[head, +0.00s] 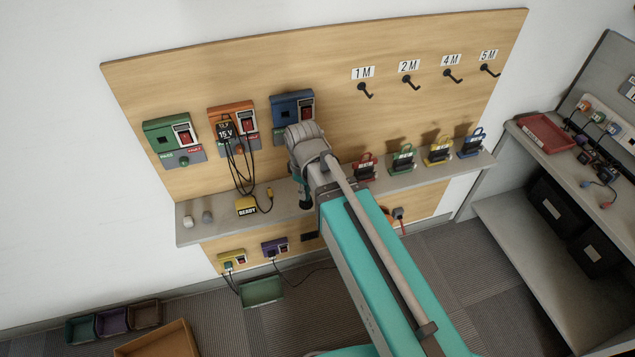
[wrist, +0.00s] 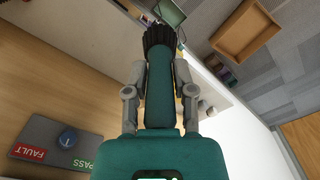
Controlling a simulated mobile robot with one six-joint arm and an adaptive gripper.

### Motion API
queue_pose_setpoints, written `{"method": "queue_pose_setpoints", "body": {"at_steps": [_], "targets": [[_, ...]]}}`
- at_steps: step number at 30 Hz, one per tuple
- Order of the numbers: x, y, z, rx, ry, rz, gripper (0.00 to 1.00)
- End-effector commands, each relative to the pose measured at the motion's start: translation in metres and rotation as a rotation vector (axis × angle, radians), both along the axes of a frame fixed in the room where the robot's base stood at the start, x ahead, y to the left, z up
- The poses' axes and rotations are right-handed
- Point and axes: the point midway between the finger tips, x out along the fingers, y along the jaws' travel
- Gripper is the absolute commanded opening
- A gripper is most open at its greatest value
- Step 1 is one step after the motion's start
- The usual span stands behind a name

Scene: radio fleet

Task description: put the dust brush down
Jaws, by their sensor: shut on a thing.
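The dust brush (wrist: 159,42) has a dark teal handle and black bristles. In the wrist view my gripper (wrist: 160,72) is shut on its handle, with one grey finger on each side. The bristles point away from the gripper, towards the top of the picture. In the head view my arm hides most of the gripper; a dark part shows beside the arm, over the shelf (head: 190,233) below the blue unit. I cannot tell whether the bristles touch the shelf.
The blue (head: 293,106), orange (head: 232,115) and green (head: 166,134) units are on the board above the shelf. A yellow READY block (head: 246,206) with a cable stands left of my arm. Several padlock-shaped items, including a red one (head: 364,168), stand to the right. The shelf's left part has free room.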

Motion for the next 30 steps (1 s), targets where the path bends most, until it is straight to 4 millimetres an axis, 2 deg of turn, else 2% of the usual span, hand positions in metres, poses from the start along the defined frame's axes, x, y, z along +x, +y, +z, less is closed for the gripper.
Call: {"method": "queue_pose_setpoints", "body": {"at_steps": [16,30], "targets": [[0.088,0.006,-0.042,0.000,0.000,0.000,0.00],[0.118,0.008,-0.083,0.000,0.000,0.002,0.00]]}}
